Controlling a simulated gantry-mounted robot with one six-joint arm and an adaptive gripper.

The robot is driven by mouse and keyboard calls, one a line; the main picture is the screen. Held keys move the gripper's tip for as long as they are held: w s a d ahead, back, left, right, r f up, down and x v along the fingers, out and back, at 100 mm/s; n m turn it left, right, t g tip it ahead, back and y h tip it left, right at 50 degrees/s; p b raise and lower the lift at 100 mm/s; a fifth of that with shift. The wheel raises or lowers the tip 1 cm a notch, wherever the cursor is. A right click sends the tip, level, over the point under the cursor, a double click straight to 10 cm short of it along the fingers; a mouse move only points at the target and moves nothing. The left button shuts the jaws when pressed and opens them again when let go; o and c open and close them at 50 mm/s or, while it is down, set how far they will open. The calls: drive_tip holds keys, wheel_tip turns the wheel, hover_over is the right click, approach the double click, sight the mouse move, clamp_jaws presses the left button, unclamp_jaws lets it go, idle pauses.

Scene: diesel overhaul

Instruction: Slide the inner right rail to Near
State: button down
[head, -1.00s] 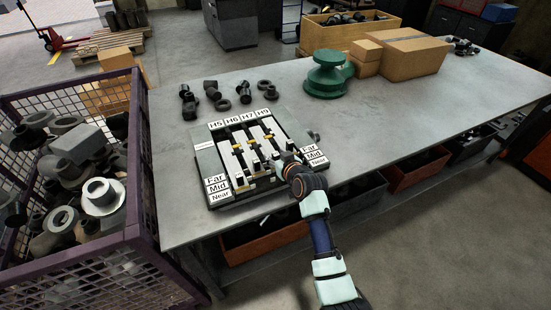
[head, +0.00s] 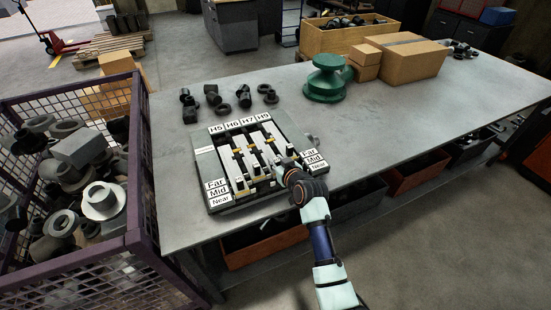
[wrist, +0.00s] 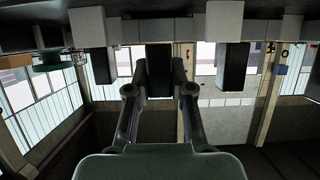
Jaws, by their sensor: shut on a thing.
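The rail board (head: 207,168) lies on the grey bench, with four rails labelled H5, H6, H7 and H9 and Far, Mid and Near labels on both sides. The inner right rail (head: 262,147) is under the H7 label; its front end is partly hidden by my gripper. My gripper (head: 280,167) is at the board's front right. In the wrist view my gripper (wrist: 160,75) is shut on a dark upright handle (wrist: 160,65), apparently the inner right rail's. Dark handles of neighbouring rails stand apart on the left (wrist: 94,68) and right (wrist: 232,68).
Several dark fittings (head: 212,95) lie behind the board. A green part (head: 326,80) and cardboard boxes (head: 402,60) stand farther back. A purple mesh bin (head: 140,190) full of parts is at the left. The bench right of the board is clear.

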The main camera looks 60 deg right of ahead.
drive_tip(key=shift+s+a+r+p, duration=0.1)
drive_tip(key=shift+s+a+p, duration=0.55)
drive_tip(key=shift+s+a, duration=0.4)
drive_tip(key=shift+d, duration=0.2)
drive_tip(key=c, duration=1.4)
unclamp_jaws()
drive_tip(key=o, duration=0.4)
drive_tip(key=shift+s+a, duration=0.15)
drive_tip(key=shift+s, duration=0.05)
drive_tip(key=v, duration=1.2)
